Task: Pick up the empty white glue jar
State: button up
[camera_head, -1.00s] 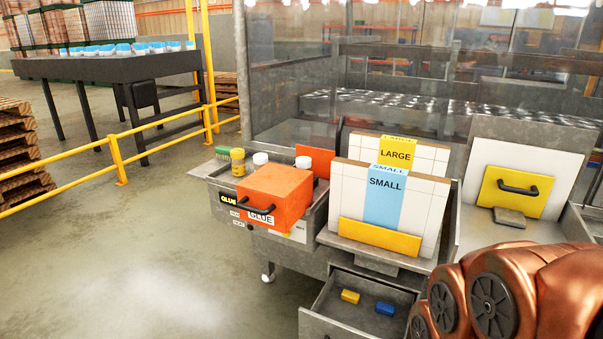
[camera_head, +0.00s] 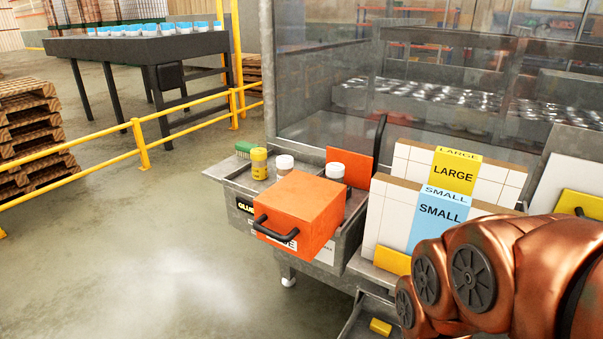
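Two small white jars stand on the grey metal shelf (camera_head: 240,190) around the orange glue box. One white jar (camera_head: 285,165) is behind the box's left part and looks partly brownish below its white top. The other white jar (camera_head: 335,173) is behind the box's right side, in front of an orange panel. I cannot tell which jar is empty. A yellow jar (camera_head: 259,163) stands left of them. My gripper is not in view. Only my copper-coloured arm shows at the lower right, well apart from the jars.
The orange box (camera_head: 300,207) with a black handle sits in front of the jars. A green brush (camera_head: 245,149) lies at the left end. Large and small labelled panels (camera_head: 400,215) stand to the right. A yellow rail (camera_head: 190,112) borders open floor at left.

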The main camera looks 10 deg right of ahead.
aim_at(334, 171)
jog(key=u, duration=0.7)
jog(key=i, duration=0.7)
jog(key=u, duration=0.75)
